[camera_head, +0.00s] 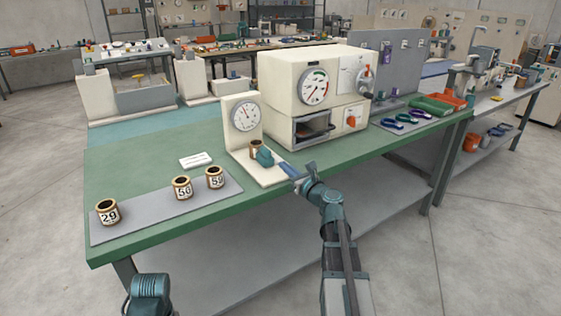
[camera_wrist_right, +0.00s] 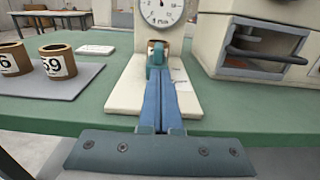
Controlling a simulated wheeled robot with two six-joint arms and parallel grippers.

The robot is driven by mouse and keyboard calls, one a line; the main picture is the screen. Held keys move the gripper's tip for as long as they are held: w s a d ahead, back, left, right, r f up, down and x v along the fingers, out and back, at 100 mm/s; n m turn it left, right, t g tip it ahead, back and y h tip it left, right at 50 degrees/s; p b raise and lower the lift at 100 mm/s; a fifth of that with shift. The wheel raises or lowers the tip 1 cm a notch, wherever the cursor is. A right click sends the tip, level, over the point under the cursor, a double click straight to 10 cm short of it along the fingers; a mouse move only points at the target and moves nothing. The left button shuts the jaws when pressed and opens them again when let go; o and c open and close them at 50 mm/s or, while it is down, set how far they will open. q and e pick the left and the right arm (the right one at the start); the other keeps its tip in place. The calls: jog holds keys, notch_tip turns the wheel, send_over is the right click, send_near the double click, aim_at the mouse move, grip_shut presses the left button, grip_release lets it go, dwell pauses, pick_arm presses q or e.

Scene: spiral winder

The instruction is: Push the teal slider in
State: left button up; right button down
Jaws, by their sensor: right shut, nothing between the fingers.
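The teal slider (camera_head: 264,157) sits on the cream base (camera_head: 270,176) of the dial gauge stand, at the bench's front edge. A brown ring-shaped piece (camera_head: 255,147) stands just behind it, below the dial (camera_head: 246,116). In the right wrist view the slider (camera_wrist_right: 157,54) is straight ahead, partly hidden by my fingers. My right gripper (camera_head: 285,167) is shut and empty, its blue fingertips at the slider's near side. I cannot tell whether they touch it. The fingers (camera_wrist_right: 160,78) lie together over the base in the wrist view. My left gripper is not in view.
A cream oven-like machine (camera_head: 312,90) stands close behind the stand on the right.

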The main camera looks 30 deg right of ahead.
jog(key=s, duration=0.6)
jog(key=shift+s+d, duration=0.2)
jog(key=shift+s, duration=0.2)
dwell(0.4)
